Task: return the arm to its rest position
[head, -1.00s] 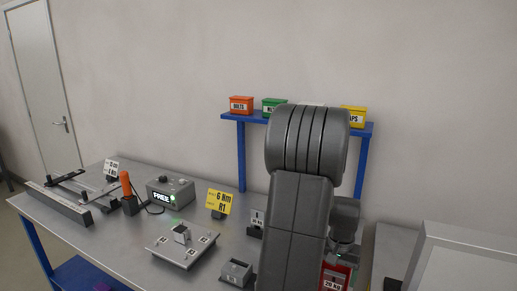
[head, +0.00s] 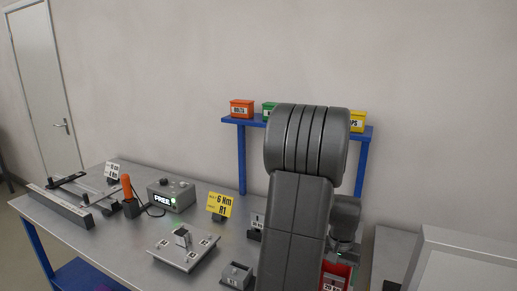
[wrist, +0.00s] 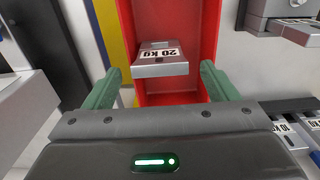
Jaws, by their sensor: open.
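My gripper (wrist: 160,70) is open in the wrist view, with its two green fingers spread apart. A grey block labelled 20 kg (wrist: 160,68) shows beyond and between the fingers, inside a red holder (wrist: 205,25). No contact between fingers and block is visible. In the head view my arm stands upright at right of centre and hides much behind it. The red holder (head: 345,272) shows in part at the arm's right side, and the fingers cannot be made out there.
The bench holds a FREE display box (head: 171,195), an orange-handled tool (head: 127,187), a yellow 6 Nm sign (head: 219,204) and a square plate fixture (head: 184,250). A blue shelf (head: 243,122) with coloured bins stands behind my arm. A pale box (head: 465,262) stands at right.

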